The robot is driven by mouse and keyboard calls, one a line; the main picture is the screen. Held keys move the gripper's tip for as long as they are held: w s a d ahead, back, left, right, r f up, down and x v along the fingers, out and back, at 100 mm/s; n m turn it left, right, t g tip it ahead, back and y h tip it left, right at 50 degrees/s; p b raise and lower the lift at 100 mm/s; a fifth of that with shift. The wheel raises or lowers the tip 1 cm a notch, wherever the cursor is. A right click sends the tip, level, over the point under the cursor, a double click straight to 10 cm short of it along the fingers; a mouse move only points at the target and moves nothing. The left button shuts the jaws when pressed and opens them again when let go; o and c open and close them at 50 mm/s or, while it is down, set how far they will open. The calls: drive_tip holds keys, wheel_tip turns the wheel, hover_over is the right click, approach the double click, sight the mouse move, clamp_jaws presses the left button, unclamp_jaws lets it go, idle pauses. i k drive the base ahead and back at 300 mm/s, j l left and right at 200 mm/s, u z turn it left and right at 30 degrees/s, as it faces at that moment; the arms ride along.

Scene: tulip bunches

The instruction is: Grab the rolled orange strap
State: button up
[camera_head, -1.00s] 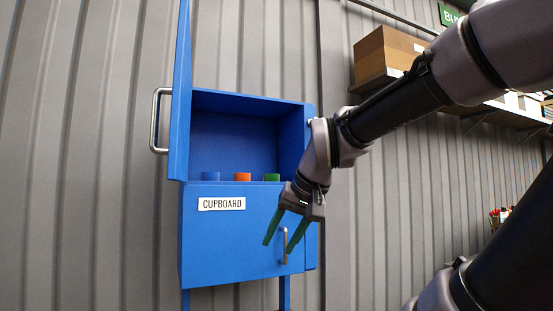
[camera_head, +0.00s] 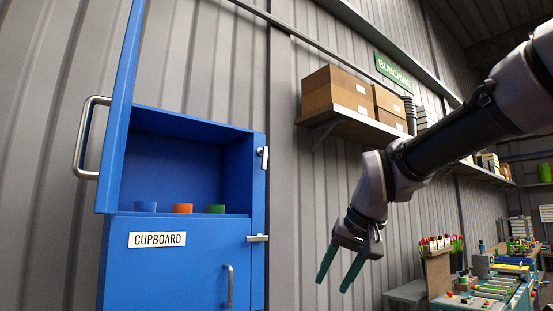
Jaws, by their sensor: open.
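The rolled orange strap (camera_head: 182,208) sits in the open upper compartment of the blue cupboard (camera_head: 185,267). It stands between a blue roll (camera_head: 146,206) on its left and a green roll (camera_head: 216,209) on its right. Only the upper parts of the rolls show above the compartment's front edge. My gripper (camera_head: 333,284) is open and empty, with its green fingers pointing down. It is to the right of the cupboard and lower than the rolls in the picture, apart from them.
The cupboard's upper door (camera_head: 120,110) stands open on the left, with a metal handle. The lower front is closed. A wall shelf (camera_head: 350,127) with cardboard boxes (camera_head: 338,90) is at upper right. A workbench (camera_head: 480,300) with flowers stands at lower right.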

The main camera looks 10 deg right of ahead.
sight(177, 207)
drive_tip(key=j+u, duration=0.7)
drive_tip(key=u, duration=0.15)
drive_tip(key=i, duration=0.05)
